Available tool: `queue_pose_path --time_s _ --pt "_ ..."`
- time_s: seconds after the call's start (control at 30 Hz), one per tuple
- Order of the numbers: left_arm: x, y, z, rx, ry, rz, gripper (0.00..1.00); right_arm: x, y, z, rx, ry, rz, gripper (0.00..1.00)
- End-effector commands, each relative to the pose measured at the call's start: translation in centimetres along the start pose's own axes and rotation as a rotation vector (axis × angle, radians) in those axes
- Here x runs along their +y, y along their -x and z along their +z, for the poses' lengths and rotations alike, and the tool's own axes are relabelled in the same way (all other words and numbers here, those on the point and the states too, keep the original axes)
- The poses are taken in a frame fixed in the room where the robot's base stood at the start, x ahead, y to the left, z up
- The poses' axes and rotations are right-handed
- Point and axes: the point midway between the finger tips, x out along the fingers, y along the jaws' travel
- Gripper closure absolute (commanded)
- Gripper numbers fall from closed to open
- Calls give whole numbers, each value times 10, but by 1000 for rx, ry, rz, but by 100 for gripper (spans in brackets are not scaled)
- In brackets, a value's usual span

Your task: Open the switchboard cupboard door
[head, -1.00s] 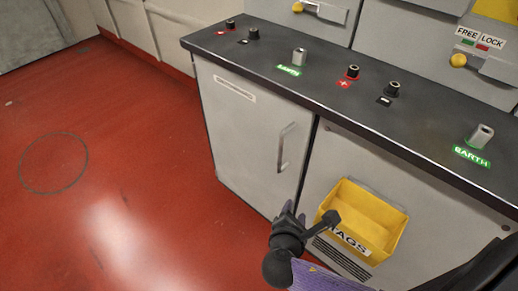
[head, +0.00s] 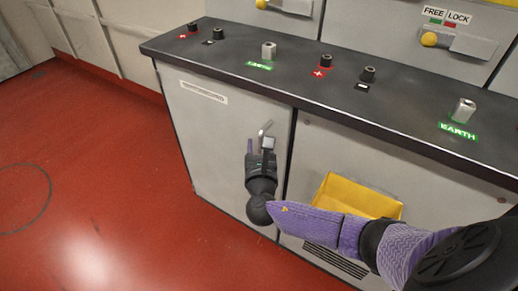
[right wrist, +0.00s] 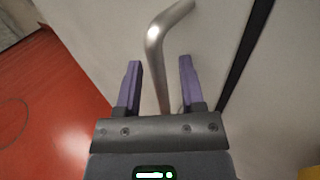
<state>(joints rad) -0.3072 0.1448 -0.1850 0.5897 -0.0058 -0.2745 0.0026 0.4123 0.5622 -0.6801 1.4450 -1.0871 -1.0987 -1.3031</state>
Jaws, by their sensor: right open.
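The switchboard cupboard door (head: 215,125) is a light grey panel below the dark worktop, and it looks shut. Its bar handle shows at its upper end in the head view (head: 265,127); my right gripper hides the rest. In the right wrist view the metal handle (right wrist: 156,45) bends down between the two purple fingers. My right gripper (right wrist: 158,85) is open, with a finger on either side of the handle's line; I cannot tell whether either touches it. In the head view the right gripper (head: 261,146) is in front of the door. My left gripper is not in view.
A dark worktop (head: 300,85) with terminals and green EARTH labels runs above the door. A yellow bin (head: 355,197) hangs on the panel to the right, partly behind my right arm. The red floor (head: 90,190) at the left is clear.

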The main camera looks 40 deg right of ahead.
Motion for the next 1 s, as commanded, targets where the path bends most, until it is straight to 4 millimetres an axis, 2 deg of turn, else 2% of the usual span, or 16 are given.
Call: queue_pose_path --time_s 0.13,0.17,0.37,0.4,1.0 --pt "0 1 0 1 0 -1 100 0 0 1 0 -1 0 50" --pt "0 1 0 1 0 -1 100 0 0 1 0 -1 0 54" --pt "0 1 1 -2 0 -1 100 0 0 1 0 -1 0 96" --pt "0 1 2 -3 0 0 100 0 1 0 0 -1 0 100" --pt "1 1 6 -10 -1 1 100 0 1 0 1 -1 0 100"
